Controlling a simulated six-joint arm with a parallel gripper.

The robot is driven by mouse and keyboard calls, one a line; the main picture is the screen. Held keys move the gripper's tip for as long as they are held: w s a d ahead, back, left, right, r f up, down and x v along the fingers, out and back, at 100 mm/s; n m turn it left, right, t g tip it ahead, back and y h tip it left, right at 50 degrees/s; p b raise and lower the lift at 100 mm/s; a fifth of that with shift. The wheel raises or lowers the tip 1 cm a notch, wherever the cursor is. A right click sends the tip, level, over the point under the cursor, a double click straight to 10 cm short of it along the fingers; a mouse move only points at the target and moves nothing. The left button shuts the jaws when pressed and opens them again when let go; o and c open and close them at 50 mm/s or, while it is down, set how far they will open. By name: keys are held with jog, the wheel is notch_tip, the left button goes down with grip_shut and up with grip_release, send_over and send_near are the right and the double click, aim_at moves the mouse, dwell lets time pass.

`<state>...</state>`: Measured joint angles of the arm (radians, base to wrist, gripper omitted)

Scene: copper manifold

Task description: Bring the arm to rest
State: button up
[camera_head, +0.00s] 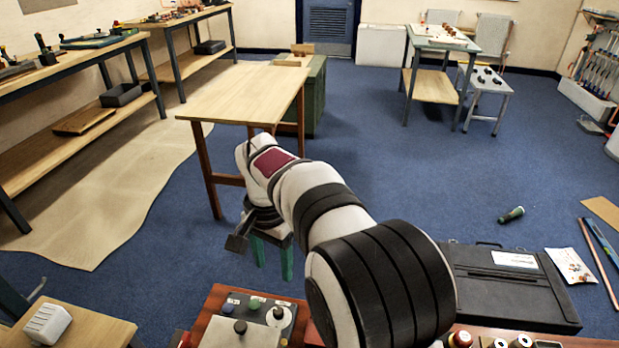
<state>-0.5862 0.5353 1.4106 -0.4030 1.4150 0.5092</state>
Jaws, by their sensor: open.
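My arm reaches out from the bottom middle of the head view, bends at its far end, and points down. My gripper (273,266) hangs there with two green fingers pointing down. The fingers are apart and blue floor shows between them, with nothing seen held. The gripper is open and hangs in front of the near end of a wooden table, apart from it as far as I can tell. My arm hides part of the gripper's mount and of the bench below.
The wooden table (225,95) stands ahead. A low bench with a control panel (268,311) lies below my arm. A black case (508,288) is at right, a flashlight (511,214) on the floor beyond. Shelved benches line the left. The blue floor at right centre is mostly clear.

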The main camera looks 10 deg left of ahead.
jog(key=s+d+r, duration=0.4)
jog(key=s+d, duration=0.1)
jog(key=d, duration=0.5)
jog(key=s+d+f+m+y, duration=0.1)
jog(key=s+d, duration=0.4)
jog(key=s, duration=0.5)
jog(key=s+d+f, duration=0.1)
jog(key=s+d, duration=0.5)
jog(key=s, duration=0.3)
jog(key=shift+s+d+f+m+y, duration=0.25)
jog(key=shift+s+m+y, duration=0.1)
jog(key=shift+m+y, duration=0.05)
